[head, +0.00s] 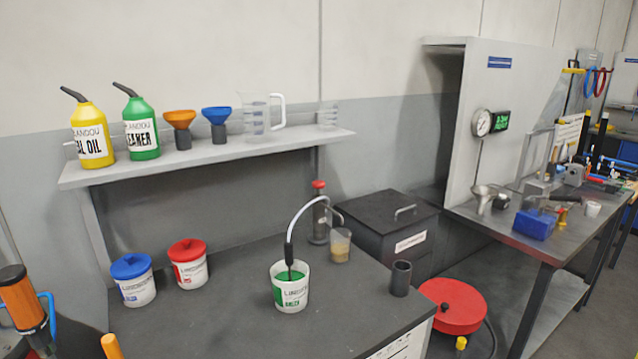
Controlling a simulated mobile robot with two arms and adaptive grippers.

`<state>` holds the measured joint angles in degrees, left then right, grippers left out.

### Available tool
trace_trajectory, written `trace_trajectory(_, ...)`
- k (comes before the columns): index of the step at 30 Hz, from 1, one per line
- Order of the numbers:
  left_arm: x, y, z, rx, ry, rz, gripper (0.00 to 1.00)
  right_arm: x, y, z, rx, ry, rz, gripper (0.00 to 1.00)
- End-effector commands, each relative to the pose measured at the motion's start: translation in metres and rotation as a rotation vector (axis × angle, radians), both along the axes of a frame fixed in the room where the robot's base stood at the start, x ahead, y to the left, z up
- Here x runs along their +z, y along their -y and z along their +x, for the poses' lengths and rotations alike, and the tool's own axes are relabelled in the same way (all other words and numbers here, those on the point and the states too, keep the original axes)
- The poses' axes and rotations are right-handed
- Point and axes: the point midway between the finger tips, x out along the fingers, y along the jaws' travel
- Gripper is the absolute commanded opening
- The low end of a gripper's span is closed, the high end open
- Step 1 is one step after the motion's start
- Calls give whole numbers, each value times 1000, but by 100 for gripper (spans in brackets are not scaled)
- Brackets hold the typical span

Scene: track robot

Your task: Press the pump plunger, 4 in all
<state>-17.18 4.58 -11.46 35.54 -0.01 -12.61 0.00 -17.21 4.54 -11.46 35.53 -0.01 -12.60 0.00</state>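A hand pump (319,222) stands upright on the dark bench top, towards its back right. It has a slim metal body and a red plunger knob (319,184) on top. A pale hose (302,207) arcs from the pump to the left and ends in a black nozzle (288,250) at a white tub (290,297) with a green label. The tub is open, with green inside. A clear beaker (340,247) with brownish liquid stands just right of the pump, under a short spout. Neither of my grippers shows in this view, and nothing visible touches the plunger.
A blue-lidded tub (133,280) and a red-lidded tub (188,264) stand on the left of the bench. A dark cylinder (401,279) is near the right edge. A shelf (220,154) with bottles, funnels and jugs hangs above. A dark lidded bin (385,232) stands behind right.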

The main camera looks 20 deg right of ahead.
Motion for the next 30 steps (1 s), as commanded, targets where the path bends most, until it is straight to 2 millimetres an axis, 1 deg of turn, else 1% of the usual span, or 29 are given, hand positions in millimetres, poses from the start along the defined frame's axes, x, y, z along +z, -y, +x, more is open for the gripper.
trace_trajectory(1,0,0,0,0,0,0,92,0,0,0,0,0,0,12)
trace_trajectory(3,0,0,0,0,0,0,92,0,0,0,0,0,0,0)
trace_trajectory(30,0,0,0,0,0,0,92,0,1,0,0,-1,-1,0)
